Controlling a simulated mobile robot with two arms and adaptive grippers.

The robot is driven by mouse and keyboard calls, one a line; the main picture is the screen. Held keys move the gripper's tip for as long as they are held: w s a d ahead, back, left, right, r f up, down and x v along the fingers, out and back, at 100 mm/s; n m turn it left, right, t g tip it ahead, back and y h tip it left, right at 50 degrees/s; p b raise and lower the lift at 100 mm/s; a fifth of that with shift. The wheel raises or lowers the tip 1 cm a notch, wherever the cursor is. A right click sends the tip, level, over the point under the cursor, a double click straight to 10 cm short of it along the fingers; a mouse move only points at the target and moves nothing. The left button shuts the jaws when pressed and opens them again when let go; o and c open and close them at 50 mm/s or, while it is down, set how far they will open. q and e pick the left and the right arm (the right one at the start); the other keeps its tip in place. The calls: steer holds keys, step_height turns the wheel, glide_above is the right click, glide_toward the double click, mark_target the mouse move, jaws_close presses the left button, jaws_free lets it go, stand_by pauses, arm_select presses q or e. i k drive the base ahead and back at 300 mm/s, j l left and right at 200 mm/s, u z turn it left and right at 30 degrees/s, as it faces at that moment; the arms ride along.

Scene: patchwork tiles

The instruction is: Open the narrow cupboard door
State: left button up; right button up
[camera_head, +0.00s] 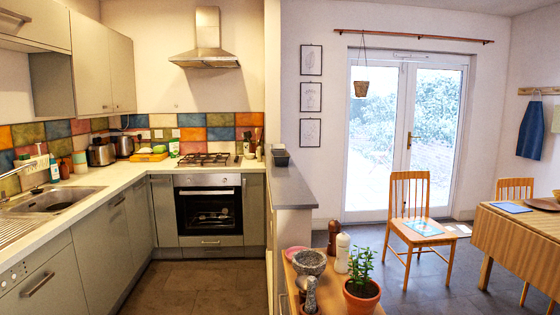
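Two narrow grey cupboard doors flank the oven (209,210). The left narrow door (164,212) is between the oven and the counter's inner corner. The right narrow door (255,210) is between the oven and the partition wall. Both look shut. I cannot tell which one the task means. Their handles are too small to make out well. Neither of my grippers shows in the head view.
The kitchen floor (190,280) before the oven is clear. Grey base cupboards (100,250) with a sink (55,200) line the left. A partition with a dark ledge (290,188) bounds the right. A wooden cabinet holding a potted plant (361,290) is close at front right.

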mark_target(253, 183)
steer(key=i+j+z, duration=0.15)
steer(key=i+j, duration=0.2)
steer(key=i+j+z, duration=0.1)
steer(key=i+j, duration=0.3)
steer(key=i+j+z, duration=0.15)
steer(key=i+j, duration=0.3)
steer(key=i+j+z, duration=0.1)
steer(key=i+j, duration=0.25)
steer(key=i+j+z, duration=0.15)
steer(key=i+j, duration=0.2)
steer(key=j, duration=0.25)
steer(key=i+j+z, duration=0.1)
steer(key=i+j, duration=0.2)
steer(key=j, duration=0.25)
steer(key=i+j+z, duration=0.15)
steer(key=i+j, duration=0.15)
steer(key=j, duration=0.25)
steer(key=i+j+z, duration=0.1)
steer(key=i+j, duration=0.2)
steer(key=j, duration=0.3)
steer(key=i+j+u, duration=0.15)
steer(key=i, duration=0.2)
